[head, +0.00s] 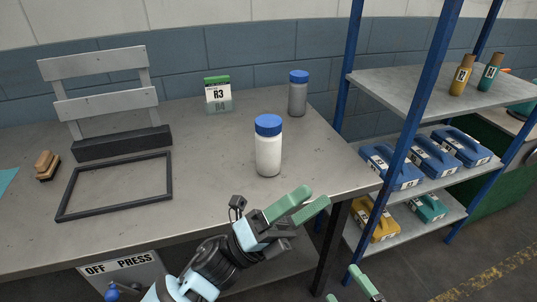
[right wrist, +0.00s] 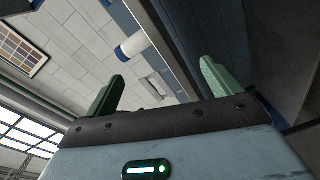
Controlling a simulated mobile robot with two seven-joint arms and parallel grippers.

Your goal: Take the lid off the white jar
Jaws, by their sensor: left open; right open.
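The white jar (head: 268,155) stands upright on the grey table with its blue lid (head: 268,125) on. In the right wrist view, a white cylinder with a blue end (right wrist: 131,46), seemingly this jar, shows beyond the fingers. My left gripper (head: 316,197) is open and empty, in front of and to the right of the jar, apart from it. My right gripper (head: 349,288) is low at the bottom edge of the head view, partly cut off. Its two green fingers are spread and empty in the right wrist view (right wrist: 160,72).
A grey jar with a blue lid (head: 298,93) stands behind the white jar. An R3 card holder (head: 218,95), a dark frame (head: 117,186) and a brush (head: 47,165) are on the table. A blue-post shelf (head: 385,84) with bottles and boxes stands at right.

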